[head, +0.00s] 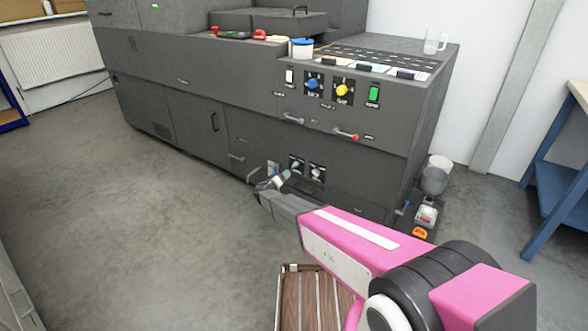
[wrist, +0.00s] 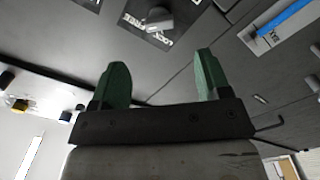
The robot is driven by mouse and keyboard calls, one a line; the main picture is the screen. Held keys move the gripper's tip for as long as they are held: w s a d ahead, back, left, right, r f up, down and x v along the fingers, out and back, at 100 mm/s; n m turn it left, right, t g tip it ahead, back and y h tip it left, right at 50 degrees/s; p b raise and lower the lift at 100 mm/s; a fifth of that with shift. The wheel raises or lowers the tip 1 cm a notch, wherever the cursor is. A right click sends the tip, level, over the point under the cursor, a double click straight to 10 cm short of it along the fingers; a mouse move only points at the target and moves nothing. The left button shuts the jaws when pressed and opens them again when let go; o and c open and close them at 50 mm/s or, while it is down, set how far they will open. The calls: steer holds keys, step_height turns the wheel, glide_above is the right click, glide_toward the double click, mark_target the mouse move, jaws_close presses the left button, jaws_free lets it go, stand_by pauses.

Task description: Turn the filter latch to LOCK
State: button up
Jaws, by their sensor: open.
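A grey latch knob (wrist: 160,18) sits on a black plate (wrist: 150,38) lettered LOCK and FREE, at the top of the wrist view. In the head view, two black plates with grey knobs (head: 317,171) are low on the machine front; I cannot tell which is the filter latch. Which word the knob points to is unclear. My gripper (wrist: 160,68) has green fingertips spread apart with nothing between them. The knob lies beyond the fingertips, apart from them. In the head view my gripper (head: 272,180) is low before the machine, left of these plates.
A blue handle (wrist: 285,20) on a pale plate is near the knob plate. The dark grey machine (head: 190,125) carries blue and yellow knobs, a green switch and a red-tipped lever (head: 346,135) higher up. A wooden slatted crate (head: 312,300) is below my arm. Floor at left is clear.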

mark_target(295, 165)
steer(key=x, duration=1)
steer(key=shift+w+d, duration=0.15)
steer(key=shift+d, duration=0.05)
steer(key=shift+r, duration=0.1)
steer(key=c, duration=0.9)
